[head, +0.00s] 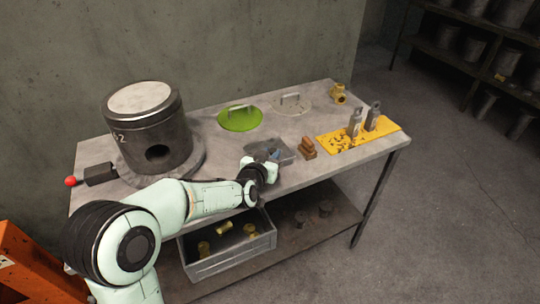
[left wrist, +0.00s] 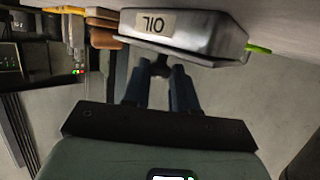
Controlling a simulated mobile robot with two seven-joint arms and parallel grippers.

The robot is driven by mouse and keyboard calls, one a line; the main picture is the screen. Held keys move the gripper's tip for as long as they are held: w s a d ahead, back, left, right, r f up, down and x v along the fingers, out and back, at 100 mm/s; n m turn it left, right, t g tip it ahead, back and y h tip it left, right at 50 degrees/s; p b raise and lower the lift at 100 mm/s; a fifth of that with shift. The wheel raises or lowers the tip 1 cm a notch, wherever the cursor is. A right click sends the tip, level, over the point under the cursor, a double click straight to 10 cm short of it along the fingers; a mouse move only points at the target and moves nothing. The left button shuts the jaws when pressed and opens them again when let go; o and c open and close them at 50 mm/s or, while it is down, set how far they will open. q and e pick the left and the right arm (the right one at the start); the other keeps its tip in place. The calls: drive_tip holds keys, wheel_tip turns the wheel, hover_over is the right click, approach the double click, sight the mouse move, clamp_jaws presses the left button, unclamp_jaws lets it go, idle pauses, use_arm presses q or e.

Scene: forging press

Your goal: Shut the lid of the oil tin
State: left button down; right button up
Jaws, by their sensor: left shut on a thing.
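The oil tin (head: 288,156) is a low grey metal box on the workbench, right of my left gripper. In the left wrist view the tin (left wrist: 200,28) appears upside down, with an OIL label on its side. A broad grey rim or lid edge (left wrist: 215,55) runs along it near my fingers. My left gripper (head: 272,157) is at the tin; its dark fingers (left wrist: 162,72) are shut on a small dark tab at that edge. The fingers and hand hide part of the tin. I cannot tell whether the lid is fully down. My right gripper is not in view.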

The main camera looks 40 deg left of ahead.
use_arm(q)
drive_tip(key=c, duration=0.9)
unclamp_jaws()
drive_tip(key=shift+d+f, duration=0.25)
drive_tip(key=shift+f, duration=0.25)
drive_tip(key=shift+a+r, duration=0.2)
drive_tip(key=shift+s, duration=0.1)
drive_tip(key=p+v, duration=0.1)
drive_tip(key=v, duration=1.2)
